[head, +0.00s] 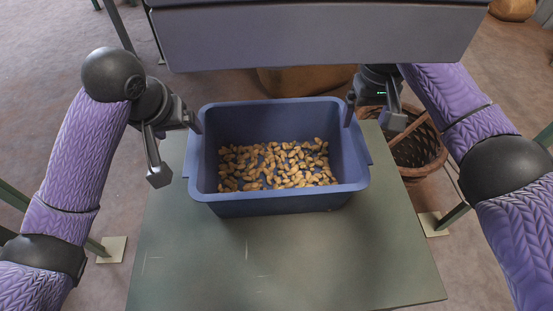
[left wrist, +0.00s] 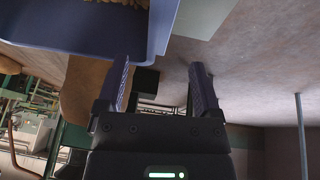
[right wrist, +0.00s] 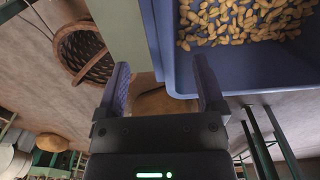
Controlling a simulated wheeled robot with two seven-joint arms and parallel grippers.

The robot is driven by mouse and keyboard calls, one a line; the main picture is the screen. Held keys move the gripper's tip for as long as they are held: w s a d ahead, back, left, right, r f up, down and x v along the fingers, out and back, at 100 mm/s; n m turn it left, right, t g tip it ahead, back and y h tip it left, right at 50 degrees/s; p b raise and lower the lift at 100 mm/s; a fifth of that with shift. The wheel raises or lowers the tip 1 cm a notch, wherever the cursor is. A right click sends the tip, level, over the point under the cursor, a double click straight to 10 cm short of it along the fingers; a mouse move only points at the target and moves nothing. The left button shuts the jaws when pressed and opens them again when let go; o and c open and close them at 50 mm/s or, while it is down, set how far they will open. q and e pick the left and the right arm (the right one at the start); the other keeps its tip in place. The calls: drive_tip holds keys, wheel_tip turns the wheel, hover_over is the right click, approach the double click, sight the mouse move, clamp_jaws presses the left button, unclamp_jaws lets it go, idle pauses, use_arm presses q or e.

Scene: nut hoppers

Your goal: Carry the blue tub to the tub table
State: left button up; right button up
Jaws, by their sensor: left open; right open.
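The blue tub (head: 277,205) stands upright on a green-topped table (head: 290,265) and holds many peanuts (head: 275,165). My left gripper (head: 178,149) is open at the tub's left side. In the left wrist view the tub's wall (left wrist: 55,38) is at upper left, its side edge lying across the gap ahead of the fingers. My right gripper (head: 372,116) is open at the right side. In the right wrist view the tub (right wrist: 230,78) is at upper right, with its edge ahead of the fingers. Contact cannot be told. Whether this is the tub table is not clear.
A large grey-blue panel (head: 315,40) hangs over the back of the table, close behind the tub. A wicker basket (head: 418,150) stands on the floor at the right. The tabletop in front of the tub is clear.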

sight(194, 143)
use_arm(q)
drive_tip(key=x, duration=0.9)
drive_tip(key=shift+f, duration=0.2)
use_arm(e)
wheel_tip(194, 143, down, 7)
drive_tip(key=shift+f, duration=0.1)
use_arm(q)
clamp_jaws()
use_arm(e)
clamp_jaws()
use_arm(q)
drive_tip(key=shift+w+r, duration=0.1)
drive_tip(key=shift+r, duration=0.05)
